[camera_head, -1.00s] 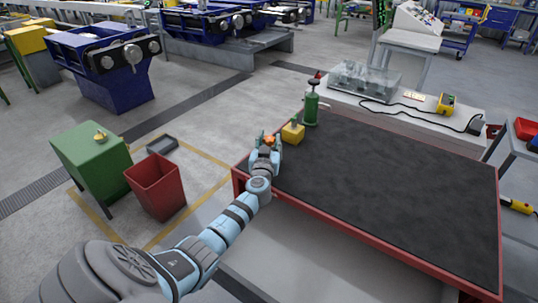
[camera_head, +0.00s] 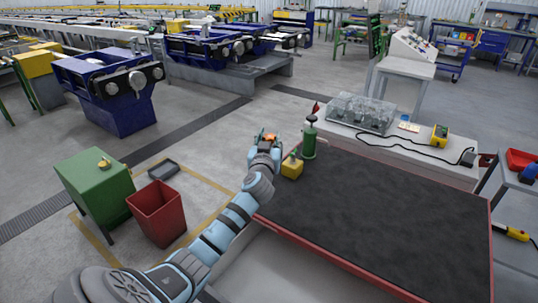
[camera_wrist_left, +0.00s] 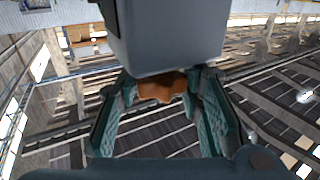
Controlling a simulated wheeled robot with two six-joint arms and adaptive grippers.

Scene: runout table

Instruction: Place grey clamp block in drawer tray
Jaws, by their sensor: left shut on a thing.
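I cannot make out a drawer tray. My right gripper is not in view.
A yellow can (camera_head: 292,167) and a green bottle (camera_head: 309,142) stand at the far left of the red-edged table (camera_head: 380,215), otherwise bare. A red bin (camera_head: 157,212) and green cabinet (camera_head: 95,185) stand left. A pale bench (camera_head: 400,150) lies behind.

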